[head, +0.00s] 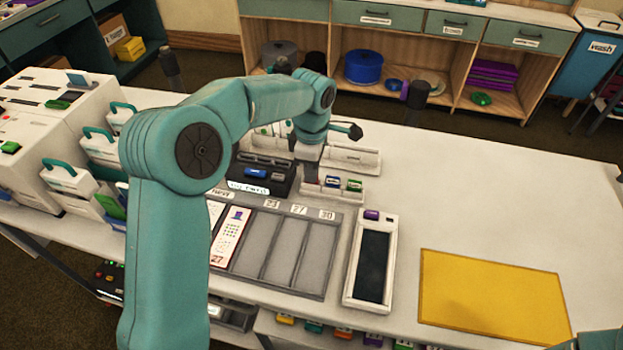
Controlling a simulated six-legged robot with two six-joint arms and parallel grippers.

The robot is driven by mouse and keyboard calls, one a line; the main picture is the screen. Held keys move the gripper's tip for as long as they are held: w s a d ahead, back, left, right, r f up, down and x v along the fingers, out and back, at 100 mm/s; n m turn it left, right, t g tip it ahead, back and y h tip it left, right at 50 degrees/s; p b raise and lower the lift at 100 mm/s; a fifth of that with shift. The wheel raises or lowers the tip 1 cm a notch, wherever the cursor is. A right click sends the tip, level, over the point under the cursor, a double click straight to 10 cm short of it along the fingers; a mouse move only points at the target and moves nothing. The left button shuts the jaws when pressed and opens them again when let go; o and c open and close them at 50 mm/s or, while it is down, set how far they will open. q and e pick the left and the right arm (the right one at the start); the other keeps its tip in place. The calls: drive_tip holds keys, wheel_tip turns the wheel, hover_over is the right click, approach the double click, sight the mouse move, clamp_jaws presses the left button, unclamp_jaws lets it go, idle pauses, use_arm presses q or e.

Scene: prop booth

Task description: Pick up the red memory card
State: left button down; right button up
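My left arm comes in from the lower left and bends over to the small card tray (345,194) in the middle of the table. My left gripper (310,176) points down at the left end of this tray. A small patch of red, which seems to be the red memory card (312,188), shows right under the fingertips. The gripper mostly hides it, and I cannot tell whether the fingers are closed on it. A blue card (333,182) and a green card (354,185) stand in the tray just to the right.
A dark card reader (262,174) stands left of the tray. A grey slotted board (285,245), a white device with a dark screen (371,262) and a yellow mat (490,295) lie in front. White machines crowd the left. The table's right side is clear.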

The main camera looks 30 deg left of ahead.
use_arm(q)
drive_tip(key=shift+r, duration=0.1)
wheel_tip(320, 180, up, 20)
drive_tip(key=p, duration=0.3)
drive_tip(key=shift+p, duration=0.4)
drive_tip(key=shift+w, duration=0.1)
